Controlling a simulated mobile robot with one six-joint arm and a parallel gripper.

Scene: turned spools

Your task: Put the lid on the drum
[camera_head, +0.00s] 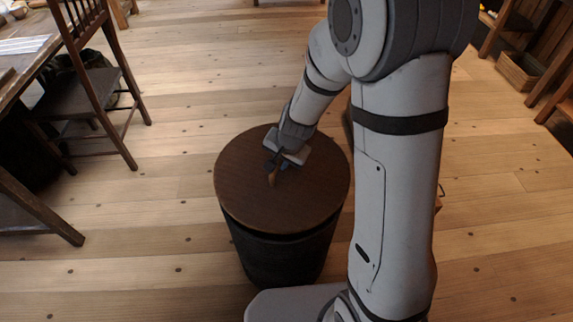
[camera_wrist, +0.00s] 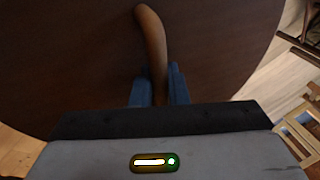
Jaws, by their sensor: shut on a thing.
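The drum (camera_head: 282,255) is a dark round container standing upright on the wooden floor. The brown wooden lid (camera_head: 245,195) is over the drum's top; a dark gap shows below its front edge, and I cannot tell whether it is fully seated. The lid fills most of the wrist view (camera_wrist: 70,60). My gripper (camera_head: 273,168) is above the lid's middle, shut on the lid's curved wooden handle (camera_wrist: 153,40). The handle stands between the blue fingers in the wrist view. My arm hides part of the lid's far right edge.
A wooden chair (camera_head: 95,85) and a table (camera_head: 30,60) stand at the left. A crate (camera_head: 519,72) sits at the far right. A dark thing behind my arm, right of the drum, is mostly hidden. The floor left of the drum is clear.

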